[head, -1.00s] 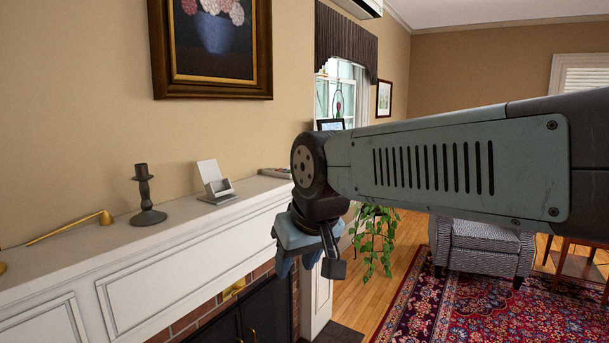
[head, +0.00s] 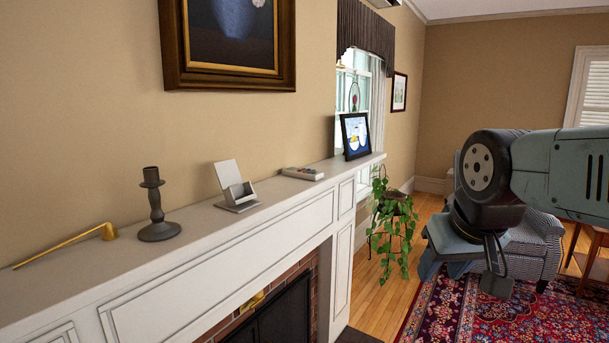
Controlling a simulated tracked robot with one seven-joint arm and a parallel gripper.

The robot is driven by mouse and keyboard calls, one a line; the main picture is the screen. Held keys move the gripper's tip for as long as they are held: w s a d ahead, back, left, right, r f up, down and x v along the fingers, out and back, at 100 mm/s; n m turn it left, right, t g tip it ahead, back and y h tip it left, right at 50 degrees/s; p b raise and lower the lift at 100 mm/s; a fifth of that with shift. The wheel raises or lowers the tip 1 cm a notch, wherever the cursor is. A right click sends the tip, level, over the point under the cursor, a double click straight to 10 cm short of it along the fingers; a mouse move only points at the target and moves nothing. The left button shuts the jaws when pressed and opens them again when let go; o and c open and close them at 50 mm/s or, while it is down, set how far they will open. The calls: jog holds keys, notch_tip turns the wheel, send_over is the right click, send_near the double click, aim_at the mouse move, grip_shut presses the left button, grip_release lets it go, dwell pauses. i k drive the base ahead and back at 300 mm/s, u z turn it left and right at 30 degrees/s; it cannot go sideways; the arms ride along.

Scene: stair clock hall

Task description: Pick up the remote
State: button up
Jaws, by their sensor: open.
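My gripper (head: 460,278) hangs at the right of the view, pointing down, in front of the armchair and rug. It is empty and well to the right of the remote, apart from the mantel. Its fingertips are partly hidden and dark, but the jaws are open.
The mantel (head: 200,220) also bears a dark candlestick (head: 157,205), a brass snuffer (head: 70,243), the card holder (head: 237,190) and a framed picture (head: 355,136). An armchair (head: 535,246) stands behind my gripper.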

aim_at(291, 171)
jog(key=z, duration=0.4)
jog(key=i, duration=1.05)
jog(key=u, duration=0.45)
